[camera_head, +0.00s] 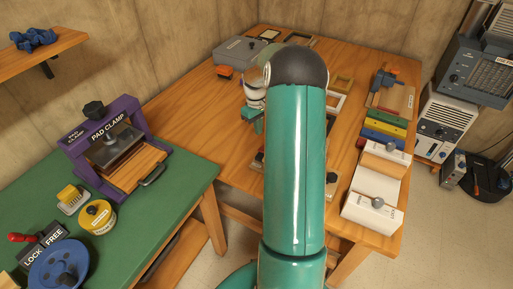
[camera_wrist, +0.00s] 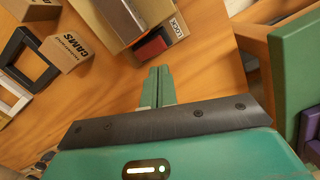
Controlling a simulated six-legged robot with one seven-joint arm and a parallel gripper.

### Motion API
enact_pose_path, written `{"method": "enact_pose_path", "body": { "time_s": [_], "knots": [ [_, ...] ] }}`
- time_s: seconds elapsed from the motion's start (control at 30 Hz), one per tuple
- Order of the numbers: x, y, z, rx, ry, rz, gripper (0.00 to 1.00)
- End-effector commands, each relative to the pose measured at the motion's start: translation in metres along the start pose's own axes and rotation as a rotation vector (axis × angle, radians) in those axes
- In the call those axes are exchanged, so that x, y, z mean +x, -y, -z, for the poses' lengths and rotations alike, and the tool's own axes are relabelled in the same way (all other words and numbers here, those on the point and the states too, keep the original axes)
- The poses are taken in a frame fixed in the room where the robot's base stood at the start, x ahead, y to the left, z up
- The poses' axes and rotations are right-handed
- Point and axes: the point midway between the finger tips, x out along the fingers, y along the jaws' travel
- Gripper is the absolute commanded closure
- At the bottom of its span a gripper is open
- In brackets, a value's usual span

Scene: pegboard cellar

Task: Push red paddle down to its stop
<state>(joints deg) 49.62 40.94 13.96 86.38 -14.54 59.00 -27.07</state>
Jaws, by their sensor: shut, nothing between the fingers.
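In the wrist view, a small red block (camera_wrist: 150,47), which looks like the red paddle, shows at the side of a tan box with a labelled end (camera_wrist: 178,28). Its dark front face is close beyond my fingertips. My gripper (camera_wrist: 159,69) is shut and empty, its two green fingers side by side and pointing at the box. A small gap seems to show between fingertips and red block; I cannot tell whether they touch. In the head view my arm covers much of this area, and only part of my gripper shows left of it. I cannot make out the paddle there.
In the head view, a purple pad clamp (camera_head: 108,140) stands on the green bench (camera_head: 190,180). The wooden table (camera_head: 190,105) has bare room left of my arm.

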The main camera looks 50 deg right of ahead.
Motion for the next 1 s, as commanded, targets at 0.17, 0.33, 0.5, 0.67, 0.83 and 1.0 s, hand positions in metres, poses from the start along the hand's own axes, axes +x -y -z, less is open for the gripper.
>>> {"method": "enact_pose_path", "body": {
  "time_s": [0.17, 0.33, 0.5, 0.67, 0.83, 1.0],
  "knots": [
    [0.003, -0.004, -0.004, 0.003, 0.001, 0.002, 1.00],
    [0.003, -0.005, -0.005, 0.003, 0.001, 0.002, 1.00],
    [0.006, -0.004, -0.005, 0.003, 0.002, 0.003, 1.00],
    [0.020, -0.004, -0.005, 0.004, 0.003, 0.004, 1.00],
    [0.043, -0.003, -0.004, 0.002, 0.003, 0.004, 1.00],
    [0.061, -0.003, -0.002, 0.003, 0.003, 0.003, 1.00]
  ]
}}
